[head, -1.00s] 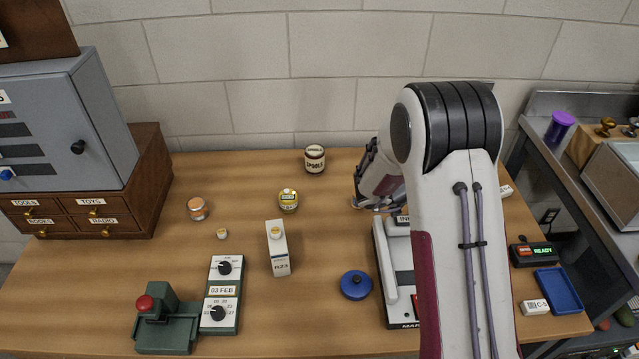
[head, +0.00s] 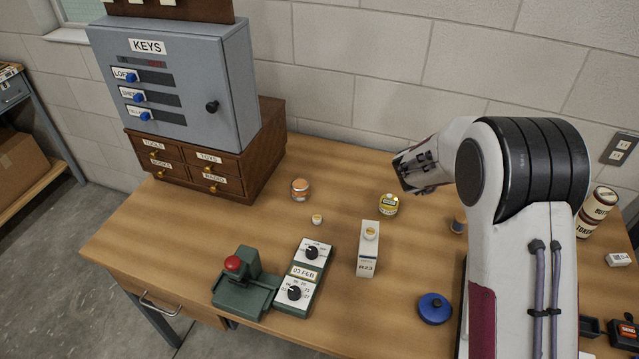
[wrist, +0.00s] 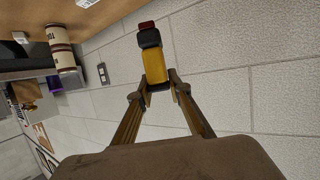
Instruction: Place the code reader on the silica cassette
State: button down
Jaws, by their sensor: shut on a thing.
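My gripper (wrist: 160,82) is shut on a yellow body with a dark head and a red end, which looks like the code reader (wrist: 154,66). In the head view my gripper (head: 402,172) is at the left end of my arm, raised near the wall above the table's back edge. The held thing cannot be made out there. I cannot tell which thing is the silica cassette. A white upright block marked R23 (head: 368,257), with a round yellowish spot on top, stands mid-table, in front of and apart from my gripper.
A yellow-labelled jar (head: 388,206), an orange jar (head: 300,189) and a small white-and-yellow piece (head: 317,219) stand behind the block. A blue lidded pot (head: 434,308), a dial unit (head: 305,272) and a red-button device (head: 246,285) are in front. The key cabinet (head: 180,85) stands left.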

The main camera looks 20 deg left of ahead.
jog(key=w+a+r+n+t+y, duration=0.2)
jog(key=a+n+y, duration=0.45)
jog(key=a, duration=1.35)
jog(key=s+a+f+n+g+y, duration=0.1)
jog(key=s+a+n+y, duration=0.3)
jog(key=a, duration=0.6)
jog(key=s+a+f+n+g+y, duration=0.2)
jog(key=s+a+n+g+y, duration=0.1)
jog(key=a, duration=0.8)
jog(key=shift+s+n+g+y, duration=0.4)
jog(key=shift+s+y, duration=0.25)
jog(key=shift+y, duration=0.6)
jog(key=shift+f, duration=0.25)
notch_tip(320, 180, down, 6)
jog(key=shift+f, duration=0.1)
jog(key=shift+f, duration=1.75)
jog(key=shift+f, duration=0.1)
